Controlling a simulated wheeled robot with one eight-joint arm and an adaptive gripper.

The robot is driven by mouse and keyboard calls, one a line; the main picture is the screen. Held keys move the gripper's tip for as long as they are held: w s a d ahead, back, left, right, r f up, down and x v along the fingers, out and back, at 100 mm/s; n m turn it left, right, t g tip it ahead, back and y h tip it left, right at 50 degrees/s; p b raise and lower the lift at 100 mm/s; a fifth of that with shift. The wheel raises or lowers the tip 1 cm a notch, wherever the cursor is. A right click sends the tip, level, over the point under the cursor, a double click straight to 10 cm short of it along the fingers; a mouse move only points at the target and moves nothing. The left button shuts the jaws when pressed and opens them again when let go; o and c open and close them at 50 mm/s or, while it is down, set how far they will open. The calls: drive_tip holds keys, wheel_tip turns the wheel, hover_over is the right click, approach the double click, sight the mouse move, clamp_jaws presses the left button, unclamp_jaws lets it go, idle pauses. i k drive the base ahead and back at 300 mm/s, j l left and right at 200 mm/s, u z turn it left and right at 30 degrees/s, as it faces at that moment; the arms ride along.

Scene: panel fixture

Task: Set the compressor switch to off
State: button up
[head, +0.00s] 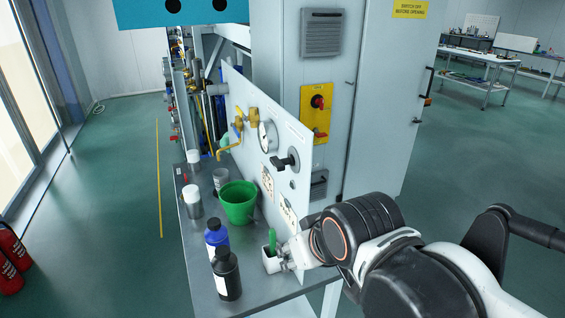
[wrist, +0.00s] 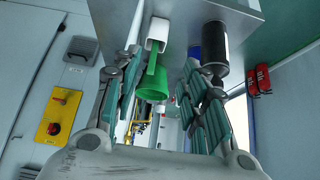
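A panel board (head: 295,150) stands along the bench. I cannot read which one is the compressor switch. My gripper (wrist: 163,65) is open and empty in the wrist view, fingers apart. In the head view my gripper (head: 289,261) is low beside the panel, below the black switch, mostly hidden by my wrist.
Close to my gripper, a white holder (head: 270,262) with a green item stands on the bench (head: 250,290). A green bucket (head: 238,203), a black bottle (head: 227,276), a blue bottle (head: 216,236) and white-lidded jars (head: 192,202) stand nearby. Open floor lies left.

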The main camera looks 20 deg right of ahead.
sight(280, 165)
drive_tip(key=i+j, duration=0.1)
drive_tip(key=j, duration=0.4)
drive_tip(key=j+z, duration=0.1)
drive_tip(key=j, duration=0.4)
drive_tip(key=i+j, duration=0.15)
drive_tip(key=j, duration=0.4)
drive_tip(key=z, duration=0.05)
